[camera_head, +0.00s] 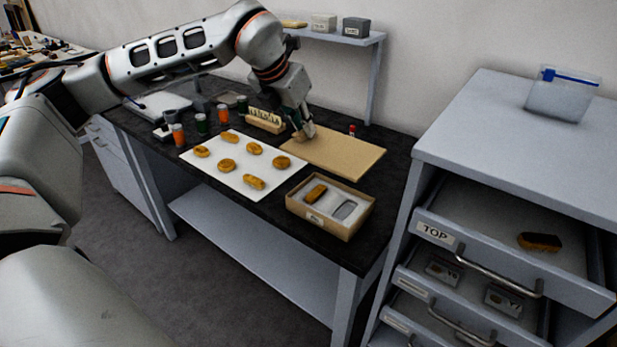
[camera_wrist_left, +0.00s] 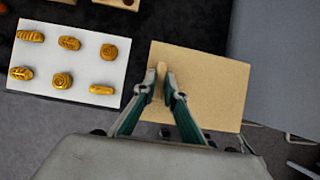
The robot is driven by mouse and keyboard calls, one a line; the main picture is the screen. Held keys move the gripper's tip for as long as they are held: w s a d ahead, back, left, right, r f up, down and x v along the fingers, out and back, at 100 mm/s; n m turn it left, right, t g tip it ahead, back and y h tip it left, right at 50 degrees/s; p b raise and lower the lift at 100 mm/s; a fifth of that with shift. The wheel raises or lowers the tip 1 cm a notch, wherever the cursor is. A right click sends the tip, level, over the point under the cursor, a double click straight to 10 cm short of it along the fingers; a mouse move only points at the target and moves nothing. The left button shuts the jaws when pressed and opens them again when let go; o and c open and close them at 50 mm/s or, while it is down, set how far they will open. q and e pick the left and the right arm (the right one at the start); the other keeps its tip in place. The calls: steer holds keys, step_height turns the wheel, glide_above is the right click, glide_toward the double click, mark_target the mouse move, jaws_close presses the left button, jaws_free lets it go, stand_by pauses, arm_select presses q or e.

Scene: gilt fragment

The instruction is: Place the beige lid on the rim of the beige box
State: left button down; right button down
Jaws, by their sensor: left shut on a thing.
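The beige lid (camera_head: 345,158) is a flat tan panel at the right part of the dark worktop, behind the beige box (camera_head: 328,228). My left gripper (camera_head: 303,133) is shut on a small raised grip near the lid's left end. The wrist view shows the fingers (camera_wrist_left: 163,86) closed around this grip, with the lid (camera_wrist_left: 215,80) spread to their right. I cannot tell how much gap is under the lid. The box is open at the top, with a brown piece and a grey shape in its pale insert. My right gripper is not in view.
A white mat (camera_head: 228,178) with several golden pieces lies left of the box. A rack (camera_head: 266,121) and jars (camera_head: 202,124) stand behind it. A grey cabinet (camera_head: 520,130) with an open top drawer (camera_head: 500,225) stands at right. A wall shelf (camera_head: 335,37) is behind.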

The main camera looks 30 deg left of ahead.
mark_target(288, 149)
arm_select(q)
step_height(288, 149, down, 13)
steer(key=c, duration=2.1)
jaws_free()
steer(key=shift+r, duration=0.1)
steer(key=v, duration=1.2)
steer(key=shift+d, duration=0.1)
